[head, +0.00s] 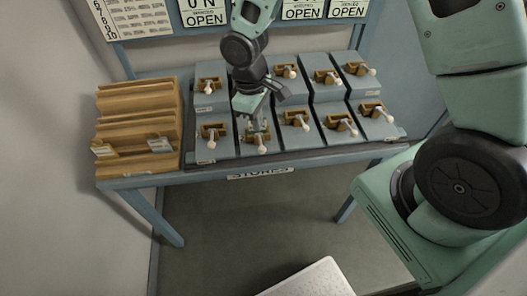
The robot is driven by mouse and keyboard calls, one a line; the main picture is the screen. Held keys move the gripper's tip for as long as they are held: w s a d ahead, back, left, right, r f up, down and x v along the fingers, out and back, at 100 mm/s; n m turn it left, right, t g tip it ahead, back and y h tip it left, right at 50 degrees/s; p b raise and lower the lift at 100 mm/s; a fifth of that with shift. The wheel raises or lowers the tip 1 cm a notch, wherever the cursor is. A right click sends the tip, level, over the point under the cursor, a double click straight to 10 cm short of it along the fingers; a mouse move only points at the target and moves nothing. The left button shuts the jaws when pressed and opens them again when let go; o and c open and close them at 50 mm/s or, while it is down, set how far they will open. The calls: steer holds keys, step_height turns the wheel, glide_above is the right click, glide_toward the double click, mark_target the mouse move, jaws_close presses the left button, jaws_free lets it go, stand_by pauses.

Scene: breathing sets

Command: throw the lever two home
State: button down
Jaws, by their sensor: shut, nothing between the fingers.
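A blue-grey bench (215,170) carries two rows of stepped lever blocks, each lever with a brown bracket and a white-knobbed handle. I cannot read the small labels, so I cannot tell which is numbered two. My gripper (259,124) is shut and empty, pointing down at the second lever from the left in the front row (261,148). Its fingertips are at or just behind that lever's bracket; I cannot tell whether they touch. That handle slants toward the front. The second back-row lever is hidden behind my arm.
Neighbouring front-row levers (211,141) (300,121) stand close on both sides. A wooden rack (138,110) with small tags is at the left end. Sign plates reading OPEN (205,18) hang behind. The floor in front is mostly clear, with a white panel (310,280) at the bottom.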

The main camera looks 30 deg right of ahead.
mark_target(260, 147)
steer(key=shift+f, duration=0.15)
steer(key=f+b, duration=0.6)
steer(key=shift+s+d+f, duration=0.25)
steer(key=shift+f, duration=0.1)
stand_by(0.3)
step_height(260, 147, down, 4)
steer(key=b, duration=0.3)
steer(key=shift+r, duration=0.25)
steer(key=shift+w+a+r+p, duration=0.25)
steer(key=shift+w+a+p, duration=0.1)
steer(key=shift+w+a, duration=0.2)
steer(key=shift+w+a+r+p, duration=0.2)
steer(key=shift+w+a+p, duration=0.15)
steer(key=shift+w+a, duration=0.15)
steer(key=shift+w+r, duration=0.1)
